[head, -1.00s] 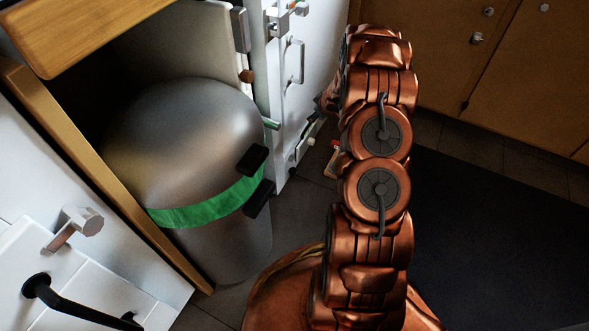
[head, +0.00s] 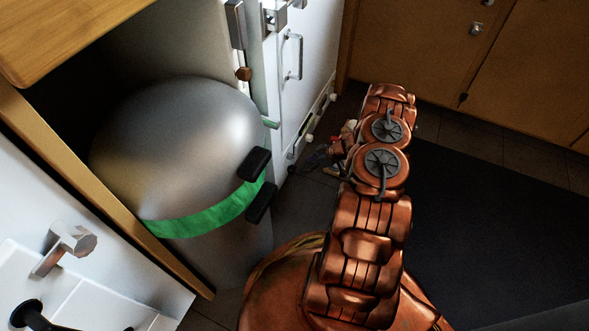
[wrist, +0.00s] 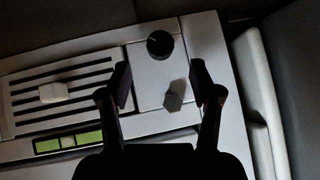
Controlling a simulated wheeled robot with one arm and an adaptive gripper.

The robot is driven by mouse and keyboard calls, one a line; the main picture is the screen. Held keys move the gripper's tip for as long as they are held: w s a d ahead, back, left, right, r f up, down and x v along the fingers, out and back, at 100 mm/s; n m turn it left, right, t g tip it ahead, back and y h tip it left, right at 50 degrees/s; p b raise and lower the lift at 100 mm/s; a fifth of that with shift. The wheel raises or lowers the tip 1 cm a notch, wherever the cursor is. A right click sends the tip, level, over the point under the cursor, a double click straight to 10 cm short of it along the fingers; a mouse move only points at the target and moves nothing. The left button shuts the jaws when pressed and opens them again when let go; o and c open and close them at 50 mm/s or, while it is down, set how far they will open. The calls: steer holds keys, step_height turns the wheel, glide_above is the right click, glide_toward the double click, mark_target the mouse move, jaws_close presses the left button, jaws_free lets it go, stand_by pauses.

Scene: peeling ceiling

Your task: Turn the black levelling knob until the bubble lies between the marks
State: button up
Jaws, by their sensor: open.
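The round black knob (wrist: 160,44) sits on a pale panel (wrist: 147,66) in the wrist view, with a light index line on it. The green level vial (wrist: 68,142) lies at the panel's lower left. It has dark marks, but I cannot make out the bubble clearly. My gripper (wrist: 160,76) is open and empty. Its fingertips straddle the picture area just below the knob, apart from it. In the head view my gripper (head: 322,157) is small and partly hidden by my arm, near the foot of the white cabinet front.
A grey hexagonal knob (wrist: 175,95) stands between the finger images, below the black knob. A slotted plate with a white slider (wrist: 53,92) is at left. A large metal tank (head: 180,140) with a green band stands beside the white cabinet door (head: 310,55). Dark floor is open at right.

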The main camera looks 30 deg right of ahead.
mark_target(295, 169)
steer(key=b+x, duration=0.2)
steer(key=x, duration=0.4)
steer(key=shift+w+a+f, duration=0.2)
steer(key=shift+a+f, duration=0.05)
steer(key=c, duration=1.1)
steer(key=shift+r, duration=0.1)
steer(key=shift+c, duration=0.2)
steer(key=shift+r+p, duration=0.1)
steer(key=shift+p, duration=0.4)
steer(key=shift+a+f+n+t+h+p, duration=0.1)
steer(key=shift+f+n+t+h+p, duration=0.15)
steer(key=shift+h+p, duration=0.25)
steer(key=o, duration=1.1)
steer(key=shift+o, duration=0.2)
steer(key=shift+r, duration=0.1)
